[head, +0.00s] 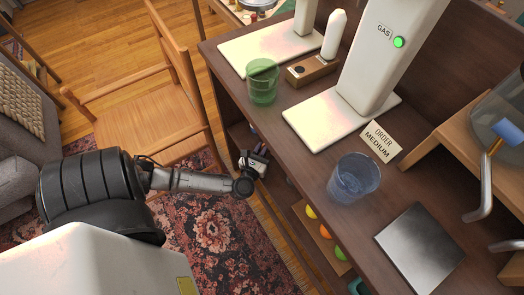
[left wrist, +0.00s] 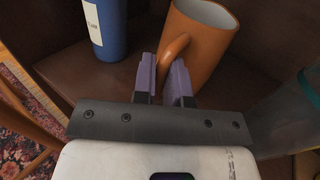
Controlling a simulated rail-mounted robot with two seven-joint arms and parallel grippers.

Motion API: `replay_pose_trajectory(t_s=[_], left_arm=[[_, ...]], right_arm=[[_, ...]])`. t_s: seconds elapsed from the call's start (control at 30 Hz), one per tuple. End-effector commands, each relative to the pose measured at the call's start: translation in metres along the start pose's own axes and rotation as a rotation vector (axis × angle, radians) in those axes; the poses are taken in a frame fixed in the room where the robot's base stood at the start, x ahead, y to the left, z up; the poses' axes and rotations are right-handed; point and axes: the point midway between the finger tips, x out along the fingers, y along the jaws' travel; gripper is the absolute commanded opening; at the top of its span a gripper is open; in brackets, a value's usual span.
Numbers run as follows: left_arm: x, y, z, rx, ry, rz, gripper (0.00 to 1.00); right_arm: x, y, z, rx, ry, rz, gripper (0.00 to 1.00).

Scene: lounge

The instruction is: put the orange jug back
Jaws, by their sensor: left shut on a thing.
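The orange jug (left wrist: 206,42) shows in the left wrist view, inside a dark wooden shelf space. It leans to the right in that picture, with its handle towards me. My left gripper (left wrist: 164,78) is shut on the handle, its two purple fingers on either side of it. In the head view my left gripper (head: 256,160) reaches to the open side of the counter, below its top. The jug itself cannot be made out there. My right gripper is not in view.
A blue bottle (left wrist: 105,28) stands left of the jug on the shelf. On the countertop (head: 305,150) are a green cup (head: 263,82), a blue cup (head: 353,180), an order sign (head: 381,141) and a metal plate (head: 419,249). A wooden chair (head: 150,115) stands left of the counter.

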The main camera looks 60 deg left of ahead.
Motion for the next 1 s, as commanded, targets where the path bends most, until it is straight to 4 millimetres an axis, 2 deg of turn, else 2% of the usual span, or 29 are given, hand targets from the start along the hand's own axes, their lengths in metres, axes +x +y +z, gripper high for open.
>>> replay_pose_trajectory(t_s=[0.43, 0.47, 0.7, 1.0], left_arm=[[0.0008, -0.0002, -0.0047, -0.003, -0.004, 0.002, 0.00], [0.0002, 0.0000, -0.0045, -0.001, -0.001, 0.001, 0.16], [0.0001, -0.0001, -0.0043, -0.001, -0.001, 0.001, 0.38], [0.0003, -0.0002, 0.0001, 0.000, -0.002, -0.001, 0.38]], right_arm=[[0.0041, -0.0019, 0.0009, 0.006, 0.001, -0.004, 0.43], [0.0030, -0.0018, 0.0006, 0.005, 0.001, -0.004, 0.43], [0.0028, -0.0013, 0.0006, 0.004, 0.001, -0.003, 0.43], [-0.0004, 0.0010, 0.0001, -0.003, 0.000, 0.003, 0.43]])
